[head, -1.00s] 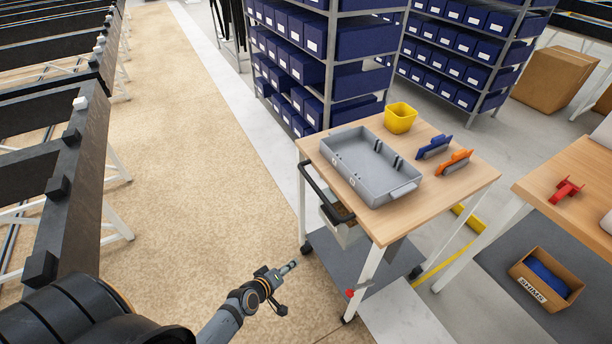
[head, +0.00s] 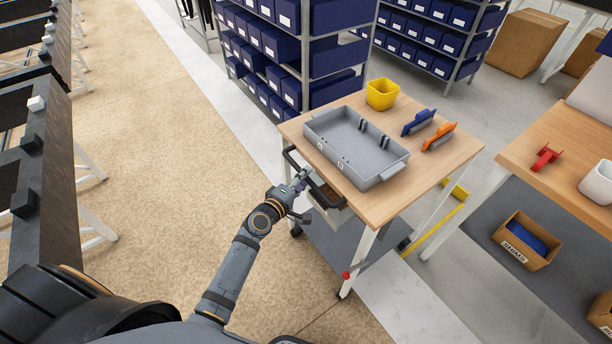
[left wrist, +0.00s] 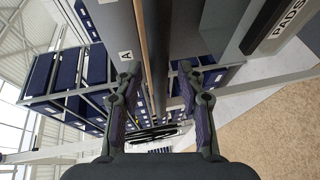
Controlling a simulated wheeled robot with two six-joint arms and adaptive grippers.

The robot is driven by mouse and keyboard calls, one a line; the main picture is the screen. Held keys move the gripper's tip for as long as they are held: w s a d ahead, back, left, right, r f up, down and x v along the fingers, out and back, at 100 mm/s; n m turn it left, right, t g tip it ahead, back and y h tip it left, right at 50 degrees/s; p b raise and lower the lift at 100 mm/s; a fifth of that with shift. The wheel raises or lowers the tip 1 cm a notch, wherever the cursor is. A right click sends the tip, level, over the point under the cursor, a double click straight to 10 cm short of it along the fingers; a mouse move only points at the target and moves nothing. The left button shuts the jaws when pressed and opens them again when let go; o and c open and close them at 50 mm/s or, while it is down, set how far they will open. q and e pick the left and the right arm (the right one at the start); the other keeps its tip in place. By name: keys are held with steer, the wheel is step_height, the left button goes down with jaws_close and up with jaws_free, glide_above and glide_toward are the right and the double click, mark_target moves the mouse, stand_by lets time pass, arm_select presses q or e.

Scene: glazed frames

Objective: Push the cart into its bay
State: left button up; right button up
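The cart (head: 432,178) has a wooden top, white legs and a grey lower shelf, and stands right of centre in the head view. Its black handle (head: 290,159) runs along its left side, above a small drawer. My left gripper (head: 302,179) is at the handle, pointing toward the cart. In the left wrist view its two fingers (left wrist: 162,88) are apart, with the cart's edge ahead of them; I cannot tell whether they touch the handle. Yellow floor lines (head: 432,231) show beyond the cart, between it and the workbench. My right gripper is out of view.
A grey tray (head: 385,174), a yellow bin (head: 382,94), a blue tool (head: 418,123) and an orange tool (head: 439,137) are on the cart. A workbench (head: 540,135) stands right, shelving (head: 318,75) behind. The tan floor (head: 160,190) left of the cart is clear.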

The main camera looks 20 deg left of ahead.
arm_select(q)
steer(key=shift+w+d+f, duration=0.15)
steer(key=shift+w+d, duration=0.05)
steer(key=shift+w, duration=0.45)
jaws_close()
